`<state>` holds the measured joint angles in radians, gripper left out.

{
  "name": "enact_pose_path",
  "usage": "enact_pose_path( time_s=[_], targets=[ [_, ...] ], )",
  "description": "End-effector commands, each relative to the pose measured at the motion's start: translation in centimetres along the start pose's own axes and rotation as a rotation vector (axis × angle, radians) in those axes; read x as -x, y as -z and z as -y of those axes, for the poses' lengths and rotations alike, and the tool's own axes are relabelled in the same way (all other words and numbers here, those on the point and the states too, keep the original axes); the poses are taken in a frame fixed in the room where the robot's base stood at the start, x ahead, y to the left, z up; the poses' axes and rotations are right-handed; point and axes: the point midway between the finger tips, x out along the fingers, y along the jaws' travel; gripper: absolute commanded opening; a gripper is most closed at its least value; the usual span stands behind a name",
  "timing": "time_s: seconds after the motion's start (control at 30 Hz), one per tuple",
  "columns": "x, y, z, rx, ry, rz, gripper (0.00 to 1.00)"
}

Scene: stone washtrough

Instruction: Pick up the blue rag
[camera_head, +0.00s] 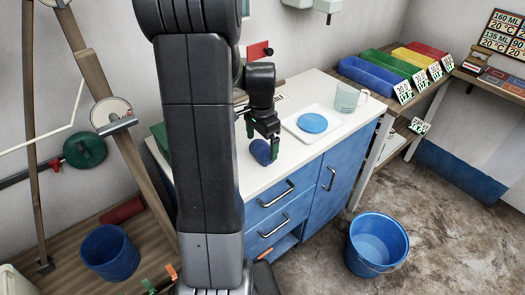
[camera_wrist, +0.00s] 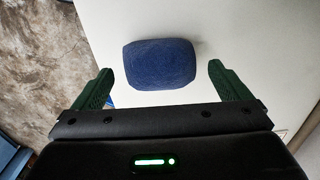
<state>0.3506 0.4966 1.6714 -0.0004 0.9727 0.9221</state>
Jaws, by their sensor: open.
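The blue rag (camera_head: 261,152) is a dark blue, rounded bundle on the white counter top, near its front edge. In the wrist view the rag (camera_wrist: 160,63) lies ahead of my gripper (camera_wrist: 160,82), roughly centred between the two green fingers. The fingers are spread apart with a gap on each side of the rag, and nothing is held. In the head view my gripper (camera_head: 262,134) points down just above the rag. My own arm hides part of the counter to the left.
A white tray (camera_head: 296,130) with a blue disc (camera_head: 312,123) lies right of the rag, and a clear beaker (camera_head: 347,98) stands behind it. Coloured bins (camera_head: 371,76) stand at the right. A blue bucket (camera_head: 377,243) is on the floor. Blue drawers (camera_head: 283,194) with handles front the counter.

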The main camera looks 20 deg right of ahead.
Motion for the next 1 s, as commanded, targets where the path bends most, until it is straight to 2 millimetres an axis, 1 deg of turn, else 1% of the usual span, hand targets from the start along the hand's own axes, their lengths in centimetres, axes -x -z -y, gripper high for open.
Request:
enact_pose_path(
  time_s=[0.03, 0.1, 0.2, 0.3, 0.47, 0.5, 0.77, 1.0],
  targets=[
    [-0.9, 0.2, -0.2, -0.002, -0.005, 0.004, 0.96],
    [-2.0, 0.2, -0.3, 0.0, -0.004, 0.003, 0.96],
    [-3.0, 0.2, -0.2, 0.0, -0.002, 0.002, 0.96],
    [-3.4, 0.2, -0.2, 0.0, -0.001, 0.001, 0.96],
    [-3.4, 0.2, -0.2, 0.001, 0.0, 0.001, 0.96],
    [-3.4, 0.2, -0.2, 0.001, 0.0, 0.001, 0.94],
    [-3.4, 0.2, -0.2, 0.001, 0.0, 0.001, 0.43],
    [-3.2, 0.2, -0.2, 0.001, 0.0, 0.0, 0.43]
  ],
)
